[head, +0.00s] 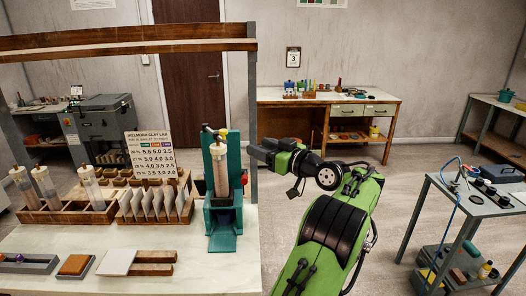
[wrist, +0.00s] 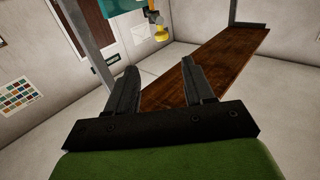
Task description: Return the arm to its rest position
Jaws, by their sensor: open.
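My green and black arm (head: 322,235) reaches up from the bottom of the head view and bends left. My gripper (head: 254,153) is at its end, just right of the bench's right post and the teal press (head: 222,190). The fingertips are small and partly hidden there. In the wrist view my gripper (wrist: 158,78) shows two dark fingers spread apart with nothing between them. It is open and empty, clear of the bench top.
A white-topped bench (head: 195,268) on the left carries a cylinder rack (head: 70,215) and a card sign (head: 150,153). A wooden shelf board (head: 120,42) spans above it. A grey cart (head: 480,205) stands at right. Open floor (head: 410,180) lies between my arm and the back desk (head: 330,100).

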